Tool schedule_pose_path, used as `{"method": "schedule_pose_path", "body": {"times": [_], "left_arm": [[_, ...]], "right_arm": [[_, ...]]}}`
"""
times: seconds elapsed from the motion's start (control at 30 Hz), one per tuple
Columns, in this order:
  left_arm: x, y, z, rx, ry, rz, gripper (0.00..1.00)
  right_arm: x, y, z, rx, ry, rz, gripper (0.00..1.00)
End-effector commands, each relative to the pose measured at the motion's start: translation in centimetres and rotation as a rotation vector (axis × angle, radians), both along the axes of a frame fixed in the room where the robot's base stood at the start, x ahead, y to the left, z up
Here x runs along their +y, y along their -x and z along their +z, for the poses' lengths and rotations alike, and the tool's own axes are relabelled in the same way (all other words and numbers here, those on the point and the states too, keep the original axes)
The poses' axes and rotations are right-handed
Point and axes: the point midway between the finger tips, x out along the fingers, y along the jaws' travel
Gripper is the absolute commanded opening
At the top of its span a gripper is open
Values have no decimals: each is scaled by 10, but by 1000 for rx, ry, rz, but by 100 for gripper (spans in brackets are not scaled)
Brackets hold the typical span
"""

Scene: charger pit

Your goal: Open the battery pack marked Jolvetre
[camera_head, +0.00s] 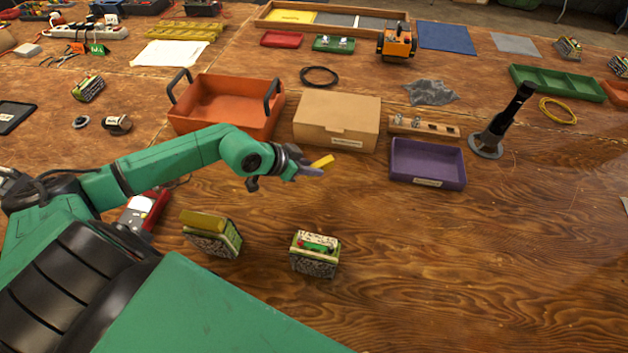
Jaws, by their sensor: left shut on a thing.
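My left gripper (311,168) is shut on a small flat yellow piece (323,160), which looks like a pack lid, and holds it above the table in front of the tan box. One battery pack (315,254) stands in the front middle, with its top uncovered and green and red parts showing inside. Another battery pack (212,233) stands to its left with a yellow lid (205,220) on top. The markings on both packs are too small to read. My right gripper is not in view.
An orange tray with black handles (228,107), a tan cardboard box (337,120) and a purple tray (428,164) stand in a row behind. A black lamp-like stand (504,122) is at right. The front right of the wooden table (480,270) is clear.

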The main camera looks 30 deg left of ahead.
Motion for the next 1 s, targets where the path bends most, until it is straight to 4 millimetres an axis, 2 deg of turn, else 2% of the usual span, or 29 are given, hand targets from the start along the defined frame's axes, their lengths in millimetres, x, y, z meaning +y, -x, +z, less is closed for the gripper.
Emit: {"method": "schedule_pose_path", "body": {"times": [0.27, 0.6, 0.63, 0.67, 0.7, 1.0], "left_arm": [[-1, 0, -46, 0, 1, 1, 0], [0, 0, -50, -1, 0, -1, 0], [0, 0, -50, -2, -1, -1, 34], [0, 0, -50, -2, -1, -1, 45], [0, 0, -50, -2, -1, -1, 52], [0, 0, -49, -2, -1, -1, 52]], "right_arm": [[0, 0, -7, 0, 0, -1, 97], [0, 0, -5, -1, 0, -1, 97], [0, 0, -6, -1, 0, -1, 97], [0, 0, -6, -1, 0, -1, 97], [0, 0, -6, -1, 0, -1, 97], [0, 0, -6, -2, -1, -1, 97]]}}
